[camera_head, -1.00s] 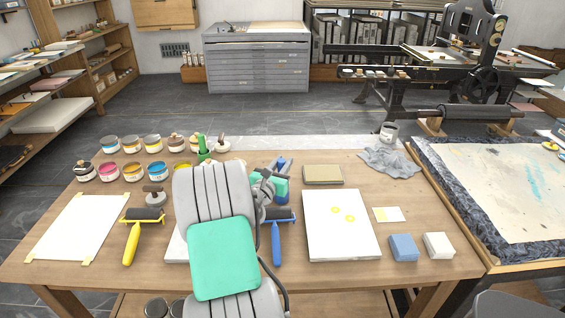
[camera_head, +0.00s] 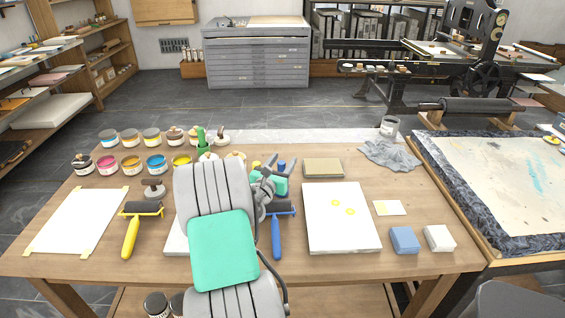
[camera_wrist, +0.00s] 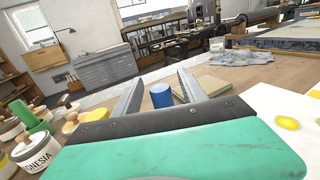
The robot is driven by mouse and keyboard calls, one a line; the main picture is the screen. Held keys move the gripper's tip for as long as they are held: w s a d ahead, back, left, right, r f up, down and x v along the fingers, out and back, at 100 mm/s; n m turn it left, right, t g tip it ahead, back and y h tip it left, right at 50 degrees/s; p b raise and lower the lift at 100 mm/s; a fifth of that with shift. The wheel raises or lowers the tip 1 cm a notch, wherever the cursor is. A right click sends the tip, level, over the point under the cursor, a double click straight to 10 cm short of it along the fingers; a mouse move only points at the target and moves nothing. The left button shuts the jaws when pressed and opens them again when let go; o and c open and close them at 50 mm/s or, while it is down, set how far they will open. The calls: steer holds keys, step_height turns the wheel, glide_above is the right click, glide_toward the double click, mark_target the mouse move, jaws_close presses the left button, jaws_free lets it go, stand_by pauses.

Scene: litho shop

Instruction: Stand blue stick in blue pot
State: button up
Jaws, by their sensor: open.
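My gripper (camera_wrist: 157,85) is open, with its two grey fingers spread apart in the wrist view. A short upright blue cylinder (camera_wrist: 161,96) shows between the fingers, low over the table. I cannot tell whether it is the blue stick or the blue pot, or whether the fingers touch it. In the head view it is a small blue patch (camera_head: 282,166) by my gripper (camera_head: 275,167), behind my arm. No separate second blue stick or pot shows clearly. A tin with a blue top (camera_head: 155,163) stands among the ink tins at the left.
A green upright piece (camera_head: 201,137) stands near the tins and lidded jars. A blue-handled roller (camera_head: 276,235) and a yellow-handled roller (camera_head: 131,235) lie nearby. A white slab (camera_head: 341,225), tan block (camera_head: 324,167), blue block (camera_head: 404,240) and grey cloth (camera_head: 390,155) lie to the right.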

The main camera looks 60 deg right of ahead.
steer(key=a, duration=0.7)
steer(key=shift+s+a, duration=0.25)
steer(key=shift+a, duration=0.15)
